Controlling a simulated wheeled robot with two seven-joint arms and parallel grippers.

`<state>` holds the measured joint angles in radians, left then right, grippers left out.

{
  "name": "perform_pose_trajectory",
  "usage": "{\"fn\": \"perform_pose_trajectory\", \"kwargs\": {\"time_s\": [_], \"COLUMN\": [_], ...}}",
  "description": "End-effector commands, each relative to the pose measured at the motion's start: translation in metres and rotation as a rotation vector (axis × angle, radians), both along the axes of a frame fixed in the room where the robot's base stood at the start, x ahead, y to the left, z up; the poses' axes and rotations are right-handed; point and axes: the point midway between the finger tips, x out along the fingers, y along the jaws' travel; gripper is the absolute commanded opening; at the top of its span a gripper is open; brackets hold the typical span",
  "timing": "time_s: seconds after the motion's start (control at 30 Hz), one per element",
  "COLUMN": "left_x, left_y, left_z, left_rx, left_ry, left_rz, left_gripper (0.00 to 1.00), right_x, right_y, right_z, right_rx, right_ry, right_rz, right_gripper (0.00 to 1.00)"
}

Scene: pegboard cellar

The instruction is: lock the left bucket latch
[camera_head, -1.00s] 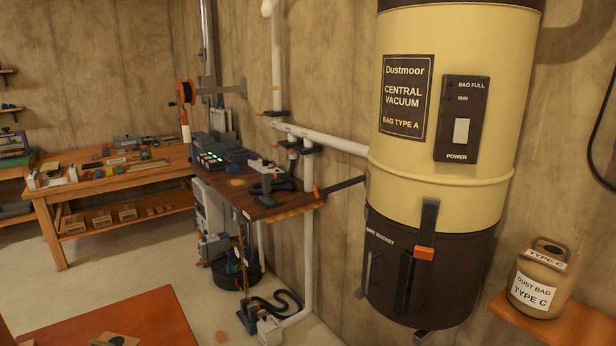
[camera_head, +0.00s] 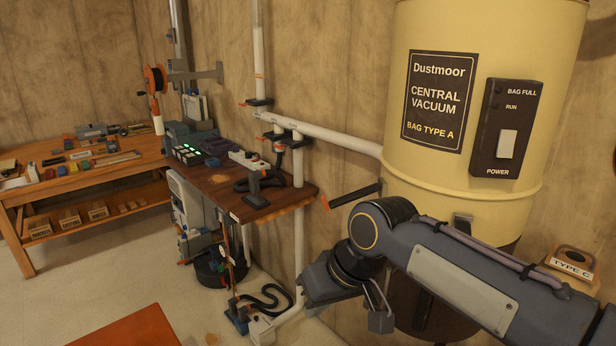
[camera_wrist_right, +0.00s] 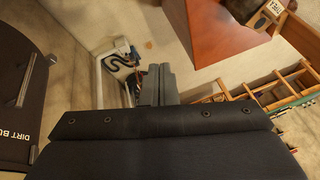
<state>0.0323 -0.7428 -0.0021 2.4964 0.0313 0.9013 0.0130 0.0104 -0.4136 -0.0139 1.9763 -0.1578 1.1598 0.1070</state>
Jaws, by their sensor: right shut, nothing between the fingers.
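The left latch (camera_head: 355,195) is a dark lever with an orange tip. It sticks out to the left from the cream vacuum's lower edge, swung away from the bucket. The dark dirt bucket (camera_head: 450,331) is mostly hidden behind my right arm; part of it shows at the left of the right wrist view (camera_wrist_right: 18,115). A front latch (camera_head: 463,224) shows only at its top. My right gripper (camera_wrist_right: 157,75) is shut and empty, apart from the bucket's side. In the head view, my right wrist is below the left latch, not visibly touching it. My left gripper is out of view.
The vacuum body (camera_head: 430,190) hangs on the wall. A red-brown tabletop (camera_head: 130,328) is at lower left.

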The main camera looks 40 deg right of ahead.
Motion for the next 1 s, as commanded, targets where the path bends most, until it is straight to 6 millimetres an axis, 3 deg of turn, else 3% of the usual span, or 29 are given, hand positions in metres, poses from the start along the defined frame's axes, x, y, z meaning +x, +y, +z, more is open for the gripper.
{"fn": "perform_pose_trajectory", "kwargs": {"time_s": [0.4, 0.6, 0.8, 1.0], "left_x": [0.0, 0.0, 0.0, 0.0], "left_y": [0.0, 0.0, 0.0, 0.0], "left_z": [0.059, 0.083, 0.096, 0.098], "left_rx": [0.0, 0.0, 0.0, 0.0], "left_ry": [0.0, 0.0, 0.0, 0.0], "left_rz": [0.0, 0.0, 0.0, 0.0], "left_gripper": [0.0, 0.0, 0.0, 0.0], "right_x": [0.107, 0.152, 0.174, 0.179], "right_y": [-0.078, -0.108, -0.12, -0.124], "right_z": [0.142, 0.195, 0.22, 0.226], "right_rx": [-0.179, -0.261, -0.301, -0.313], "right_ry": [0.117, 0.172, 0.206, 0.215], "right_rz": [-0.172, -0.31, -0.412, -0.446], "right_gripper": [0.0, 0.0, 0.0, 0.0]}}
